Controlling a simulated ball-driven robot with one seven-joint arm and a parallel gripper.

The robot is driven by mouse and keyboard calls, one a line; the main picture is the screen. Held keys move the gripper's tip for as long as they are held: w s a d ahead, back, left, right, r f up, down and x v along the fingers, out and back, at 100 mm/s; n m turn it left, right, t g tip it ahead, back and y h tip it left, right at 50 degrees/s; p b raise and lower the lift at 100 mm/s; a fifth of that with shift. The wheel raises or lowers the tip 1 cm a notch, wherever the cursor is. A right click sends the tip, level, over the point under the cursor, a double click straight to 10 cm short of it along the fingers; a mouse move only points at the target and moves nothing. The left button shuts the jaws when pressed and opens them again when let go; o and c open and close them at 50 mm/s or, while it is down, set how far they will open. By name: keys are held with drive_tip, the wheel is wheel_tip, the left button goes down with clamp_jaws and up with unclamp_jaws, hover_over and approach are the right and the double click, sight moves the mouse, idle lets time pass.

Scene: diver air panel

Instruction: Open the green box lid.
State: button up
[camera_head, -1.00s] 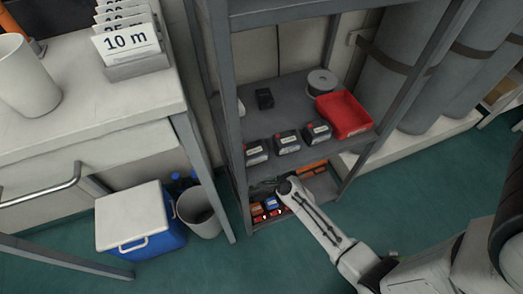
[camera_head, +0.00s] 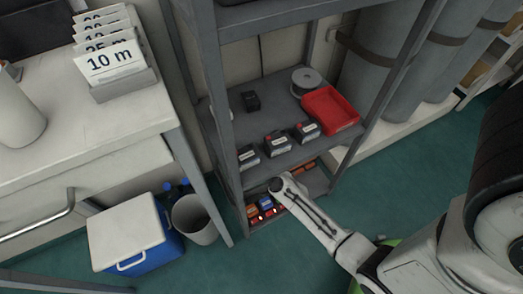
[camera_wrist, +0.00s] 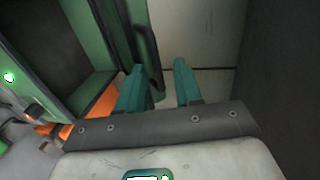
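In the wrist view, a green-framed box (camera_wrist: 85,92) with a dark recessed face is at the left. A green panel (camera_wrist: 118,38) with a dark bar along it, which looks like the lid, stands at an angle beside it. My gripper (camera_wrist: 160,66) has two teal fingers spread apart. The left finger overlaps the panel's near end, and the panel's edge shows in the gap. I cannot tell whether they touch. The right finger is in front of a pale wall. In the head view, I cannot make out the green box or the gripper's fingers.
A grey shelf unit (camera_head: 285,150) holds a red tray (camera_head: 330,110) and several small battery-like blocks. A blue cooler (camera_head: 135,232) and a grey bin (camera_head: 195,218) stand under the workbench (camera_head: 90,150). Grey cylinders (camera_head: 372,70) line the back. Teal floor is clear right of the shelf.

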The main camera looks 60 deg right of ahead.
drive_tip(key=p+v, duration=0.2)
drive_tip(key=v, duration=0.9)
drive_tip(key=shift+p, duration=0.35)
drive_tip(key=shift+w, duration=0.1)
